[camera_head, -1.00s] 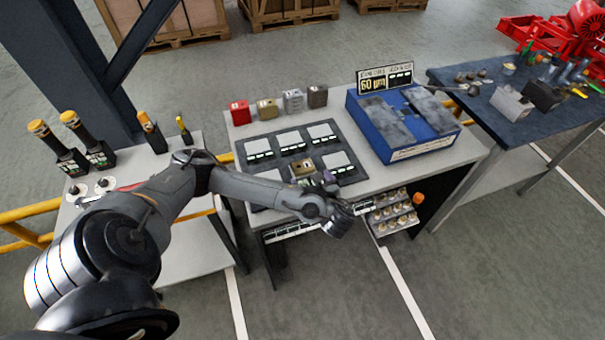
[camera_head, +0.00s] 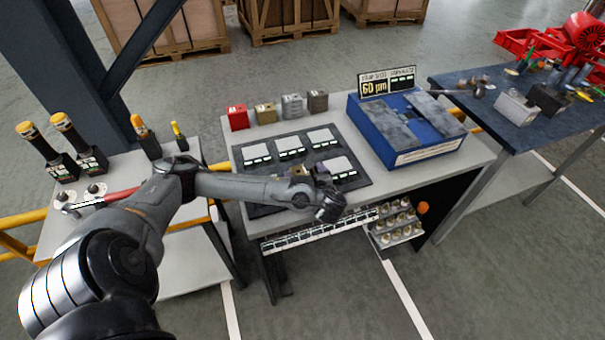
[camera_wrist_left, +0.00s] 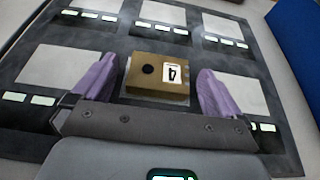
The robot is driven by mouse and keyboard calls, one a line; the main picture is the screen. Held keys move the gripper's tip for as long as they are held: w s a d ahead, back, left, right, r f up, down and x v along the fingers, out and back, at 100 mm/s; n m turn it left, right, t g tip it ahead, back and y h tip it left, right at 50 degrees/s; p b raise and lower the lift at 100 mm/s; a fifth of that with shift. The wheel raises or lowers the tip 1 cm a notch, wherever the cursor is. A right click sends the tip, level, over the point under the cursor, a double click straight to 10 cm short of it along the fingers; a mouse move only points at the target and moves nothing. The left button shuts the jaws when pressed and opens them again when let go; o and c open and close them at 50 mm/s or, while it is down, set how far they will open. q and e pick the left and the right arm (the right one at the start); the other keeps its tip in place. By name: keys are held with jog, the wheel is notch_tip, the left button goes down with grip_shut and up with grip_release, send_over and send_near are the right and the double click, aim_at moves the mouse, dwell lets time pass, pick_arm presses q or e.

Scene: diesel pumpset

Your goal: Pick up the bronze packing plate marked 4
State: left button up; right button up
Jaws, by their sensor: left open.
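The bronze packing plate marked 4 (camera_wrist_left: 158,78) is a small brown-gold block with a black dot and a white label. It sits on a pale square of the dark tray (camera_wrist_left: 112,50). My left gripper (camera_wrist_left: 154,80) is open, with one purple finger on each side of the plate and a visible gap to each. I cannot tell how far the fingertips are above the tray. In the head view my left gripper (camera_head: 320,181) is over the tray's front part, and it and the wrist hide most of the plate. My right gripper is not in view.
Red (camera_head: 237,117), brass (camera_head: 266,113), grey (camera_head: 292,104) and brown (camera_head: 317,101) blocks stand behind the tray. A blue case (camera_head: 405,128) is to the right. The tray's other pale squares look empty. A rack of small parts (camera_head: 395,226) hangs below the front edge.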

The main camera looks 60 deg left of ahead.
pick_arm(q)
jog(key=shift+a+f, duration=0.15)
jog(key=shift+a, duration=0.2)
jog(key=shift+w, duration=0.1)
jog(key=c, duration=1.5)
jog(key=shift+r, duration=0.2)
